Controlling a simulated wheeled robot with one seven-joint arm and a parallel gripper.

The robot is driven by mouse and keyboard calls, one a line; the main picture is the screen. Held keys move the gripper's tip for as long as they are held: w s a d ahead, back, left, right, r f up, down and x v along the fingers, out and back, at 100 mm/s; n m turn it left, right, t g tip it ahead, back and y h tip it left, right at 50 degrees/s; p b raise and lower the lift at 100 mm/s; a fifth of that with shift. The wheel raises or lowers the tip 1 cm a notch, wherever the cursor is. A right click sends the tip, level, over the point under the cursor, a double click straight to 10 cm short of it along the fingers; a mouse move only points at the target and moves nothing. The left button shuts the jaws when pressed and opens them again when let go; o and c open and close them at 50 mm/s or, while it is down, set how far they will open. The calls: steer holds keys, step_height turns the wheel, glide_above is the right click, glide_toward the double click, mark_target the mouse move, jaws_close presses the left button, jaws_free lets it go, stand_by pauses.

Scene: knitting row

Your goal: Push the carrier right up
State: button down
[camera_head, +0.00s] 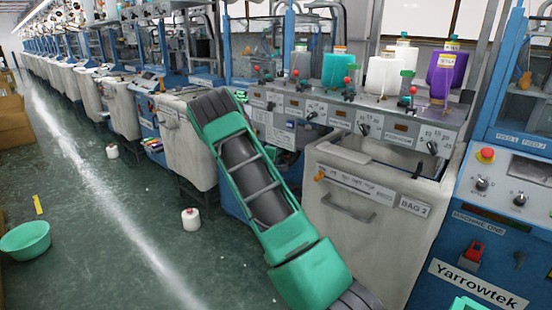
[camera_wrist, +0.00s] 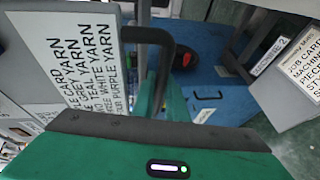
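No part that I can name for certain as the carrier stands out. Several small upright pieces with red knobs (camera_head: 349,83) stand along the top of the knitting machine's grey panel (camera_head: 385,118) in the head view, and one of them could be it. In the wrist view the green housing of my gripper (camera_wrist: 160,140) fills the bottom edge, with a dark bar along its top.
Yarn cones, white, teal (camera_head: 337,70) and purple (camera_head: 446,74), stand above the panel. A pale bin labelled BAG 2 (camera_head: 350,207) stands below it. A blue control cabinet (camera_head: 480,235) is at right.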

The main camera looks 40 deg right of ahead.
steer(key=shift+r, duration=0.1)
step_height(320, 180, up, 40)
steer(key=shift+w+r, duration=0.15)
steer(key=shift+r, duration=0.1)
stand_by(0.8)
steer(key=shift+a+r, duration=0.1)
steer(key=c, duration=1.8)
jaws_free()
steer(key=shift+o, duration=0.2)
steer(key=shift+f, duration=0.2)
steer(key=v, duration=1)
steer(key=shift+s+a, duration=0.25)
steer(key=shift+a, duration=0.05)
